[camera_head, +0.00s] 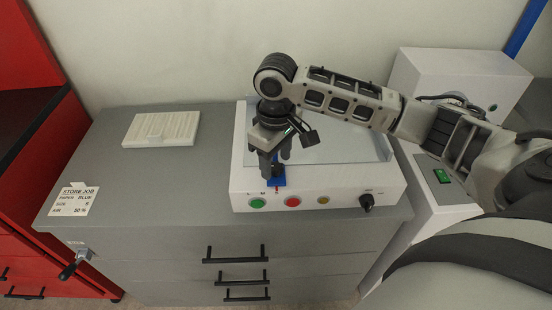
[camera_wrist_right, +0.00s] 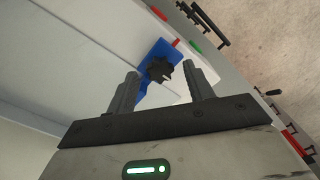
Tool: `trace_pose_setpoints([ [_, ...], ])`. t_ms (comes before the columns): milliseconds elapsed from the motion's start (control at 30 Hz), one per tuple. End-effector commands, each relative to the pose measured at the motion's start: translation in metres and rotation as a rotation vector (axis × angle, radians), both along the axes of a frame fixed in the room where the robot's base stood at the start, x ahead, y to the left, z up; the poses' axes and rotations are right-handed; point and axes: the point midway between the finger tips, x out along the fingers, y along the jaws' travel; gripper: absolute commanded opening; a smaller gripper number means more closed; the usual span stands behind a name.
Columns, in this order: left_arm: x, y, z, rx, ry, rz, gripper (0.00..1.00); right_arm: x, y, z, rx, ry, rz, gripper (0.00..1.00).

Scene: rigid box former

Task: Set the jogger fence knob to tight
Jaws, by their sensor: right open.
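The jogger fence knob (camera_wrist_right: 160,70) is a black star-shaped knob on a blue block (camera_wrist_right: 158,57) in the right wrist view. The blue block also shows in the head view (camera_head: 277,183) at the front edge of the white machine (camera_head: 240,175), with small letters and a red mark by it. The knob is hidden behind my gripper there. My right gripper (camera_head: 276,166) points down over the block. In the right wrist view its two fingers (camera_wrist_right: 160,76) are apart, one on each side of the knob, with gaps visible. My left gripper is not in view.
The machine's front has a green button (camera_head: 257,203), a red button (camera_head: 293,202), a yellow button (camera_head: 323,201) and a black dial (camera_head: 366,202). A white ribbed tray (camera_head: 162,129) and a job card (camera_head: 74,199) lie on the grey cabinet (camera_head: 200,170). A white box (camera_head: 455,80) stands at right.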

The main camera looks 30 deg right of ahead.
Motion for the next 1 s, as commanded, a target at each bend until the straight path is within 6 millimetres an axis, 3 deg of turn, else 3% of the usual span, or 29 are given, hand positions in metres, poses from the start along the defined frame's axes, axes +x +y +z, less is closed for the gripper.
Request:
trace_pose_setpoints([
  [367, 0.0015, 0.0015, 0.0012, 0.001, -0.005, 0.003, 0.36, 0.0001, 0.0001, -0.0072, -0.001, -0.001, 0.001, 0.52],
  [533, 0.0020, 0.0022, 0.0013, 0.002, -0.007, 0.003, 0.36, 0.0000, 0.0002, -0.0070, 0.000, -0.001, 0.001, 0.10],
  [567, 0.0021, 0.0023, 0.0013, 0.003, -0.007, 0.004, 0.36, 0.0000, 0.0002, -0.0070, 0.000, -0.001, 0.001, 0.07],
  [1000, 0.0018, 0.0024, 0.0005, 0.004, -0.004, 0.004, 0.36, -0.0004, 0.0004, -0.0071, 0.000, 0.001, -0.077, 0.07],
])
